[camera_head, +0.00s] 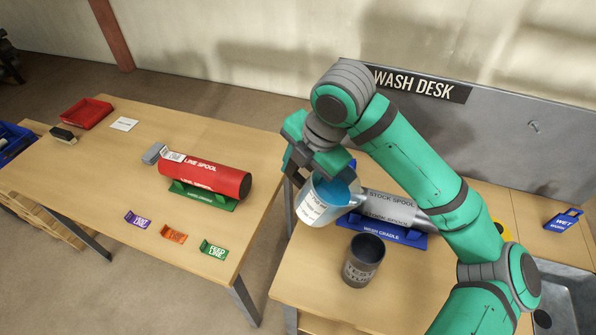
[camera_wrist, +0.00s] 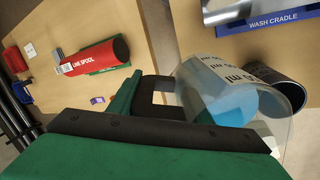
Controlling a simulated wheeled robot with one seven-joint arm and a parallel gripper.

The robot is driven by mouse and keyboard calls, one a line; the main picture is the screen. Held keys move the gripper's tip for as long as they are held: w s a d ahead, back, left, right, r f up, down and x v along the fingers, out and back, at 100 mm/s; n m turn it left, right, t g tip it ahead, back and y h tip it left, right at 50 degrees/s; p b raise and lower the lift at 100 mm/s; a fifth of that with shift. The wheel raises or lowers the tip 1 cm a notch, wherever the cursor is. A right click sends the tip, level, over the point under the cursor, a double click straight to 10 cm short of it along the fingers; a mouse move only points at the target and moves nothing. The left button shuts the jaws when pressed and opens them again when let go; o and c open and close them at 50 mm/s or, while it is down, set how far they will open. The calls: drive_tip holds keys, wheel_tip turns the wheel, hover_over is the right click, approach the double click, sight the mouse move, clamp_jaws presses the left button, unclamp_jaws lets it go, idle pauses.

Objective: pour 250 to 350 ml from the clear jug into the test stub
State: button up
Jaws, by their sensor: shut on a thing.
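The clear jug (camera_head: 322,206) holds blue liquid and has a white label with markings. My gripper (camera_head: 322,166) is shut on it and holds it above the wash desk, up and left of the dark grey test stub (camera_head: 363,262). The jug looks somewhat tilted; no stream of liquid shows. The stub stands upright on the desk with its open top facing up; its inside looks dark and I cannot tell whether it holds liquid. In the wrist view the jug (camera_wrist: 225,92) is beside my gripper (camera_wrist: 165,97) and partly overlaps the stub (camera_wrist: 278,80).
A grey stock spool (camera_head: 390,205) lies in the blue wash cradle (camera_head: 405,237) just behind the stub. A red line spool (camera_head: 215,178) lies in a green cradle on the left table, with several coloured tags in front. A gap separates the two tables. A sink (camera_head: 565,305) is at right.

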drive_tip(key=shift+s+d+f+t+y, duration=0.3)
drive_tip(key=shift+f+t+y, duration=0.2)
drive_tip(key=shift+y, duration=0.1)
drive_tip(key=shift+d+r+t+y, duration=0.1)
drive_tip(key=shift+d+t+y, duration=0.05)
drive_tip(key=shift+t+y, duration=0.15)
drive_tip(key=shift+s+d+r+t+y, duration=0.65)
drive_tip(key=shift+r+t+y, duration=0.15)
drive_tip(key=shift+y, duration=0.1)
drive_tip(key=shift+w+a, duration=0.1)
drive_tip(key=shift+w, duration=0.05)
drive_tip(key=shift+w, duration=0.1)
drive_tip(key=shift+s, duration=0.2)
drive_tip(key=shift+w+r, duration=0.1)
drive_tip(key=shift+r, duration=0.05)
